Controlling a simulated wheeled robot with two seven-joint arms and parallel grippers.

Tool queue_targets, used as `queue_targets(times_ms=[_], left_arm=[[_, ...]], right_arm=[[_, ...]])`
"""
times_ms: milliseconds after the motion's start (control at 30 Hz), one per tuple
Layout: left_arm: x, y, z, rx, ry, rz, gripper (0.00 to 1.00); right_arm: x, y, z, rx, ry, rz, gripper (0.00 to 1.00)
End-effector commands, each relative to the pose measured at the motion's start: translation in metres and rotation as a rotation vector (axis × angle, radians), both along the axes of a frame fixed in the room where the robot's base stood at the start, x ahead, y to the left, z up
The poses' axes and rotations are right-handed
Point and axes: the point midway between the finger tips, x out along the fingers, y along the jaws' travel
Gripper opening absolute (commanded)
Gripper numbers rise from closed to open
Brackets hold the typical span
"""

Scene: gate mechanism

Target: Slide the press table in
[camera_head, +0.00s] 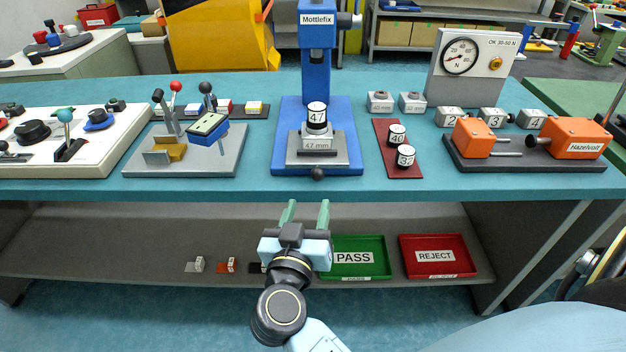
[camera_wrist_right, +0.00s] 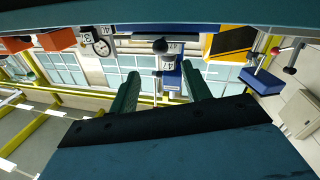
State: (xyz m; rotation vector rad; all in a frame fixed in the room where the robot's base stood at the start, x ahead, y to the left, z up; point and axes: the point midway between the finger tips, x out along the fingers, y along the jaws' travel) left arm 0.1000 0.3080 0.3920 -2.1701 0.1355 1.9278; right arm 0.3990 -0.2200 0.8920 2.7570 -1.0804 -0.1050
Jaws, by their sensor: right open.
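The blue Mottlefix press (camera_head: 315,75) stands on a blue base plate (camera_head: 285,165) at the middle of the bench. Its grey press table (camera_head: 317,160) sits toward the front of the base and carries a block marked 47 mm with a cylinder marked 47 (camera_head: 317,110) on top. A dark round knob (camera_head: 317,174) is on the table's front edge. My right gripper (camera_head: 305,210) is open and empty, in front of the bench edge and apart from the knob. In the right wrist view its green fingers (camera_wrist_right: 160,85) stand apart, with the knob (camera_wrist_right: 160,46) beyond them. My left gripper is not seen.
A lever fixture (camera_head: 190,150) stands left of the press. A red strip (camera_head: 393,165) with cylinders 40 and 33 lies to its right, then an orange Hazelvolt device (camera_head: 575,140). Below are a green PASS tray (camera_head: 372,246) and red REJECT tray (camera_head: 455,243). The bench front edge is clear.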

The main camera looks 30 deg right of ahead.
Motion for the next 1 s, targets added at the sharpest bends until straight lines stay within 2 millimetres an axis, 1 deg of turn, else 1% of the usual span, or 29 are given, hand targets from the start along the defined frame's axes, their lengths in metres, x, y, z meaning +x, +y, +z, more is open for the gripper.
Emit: queue_targets(times_ms=[33, 200, 300, 400, 600, 833, 867, 1000], left_arm=[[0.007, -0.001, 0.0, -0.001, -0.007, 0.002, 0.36], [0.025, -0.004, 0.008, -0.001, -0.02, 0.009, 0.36], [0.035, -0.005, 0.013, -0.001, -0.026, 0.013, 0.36], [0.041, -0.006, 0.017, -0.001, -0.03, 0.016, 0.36], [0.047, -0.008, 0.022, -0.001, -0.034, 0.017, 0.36], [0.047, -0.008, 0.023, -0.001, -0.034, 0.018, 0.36], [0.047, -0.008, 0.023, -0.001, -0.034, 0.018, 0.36], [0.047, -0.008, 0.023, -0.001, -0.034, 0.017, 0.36]], right_arm=[[0.009, -0.009, 0.0, -0.004, -0.005, -0.002, 0.48], [0.036, -0.033, -0.001, -0.003, -0.004, 0.0, 0.48], [0.047, -0.044, 0.0, -0.002, -0.004, -0.001, 0.48], [0.056, -0.051, -0.001, -0.003, -0.002, 0.0, 0.48], [0.063, -0.058, 0.0, -0.002, -0.001, 0.0, 0.48], [0.063, -0.058, 0.0, -0.002, -0.001, 0.0, 0.48], [0.063, -0.058, 0.0, -0.002, -0.001, 0.0, 0.47], [0.063, -0.058, 0.0, -0.001, 0.0, 0.0, 0.28]])
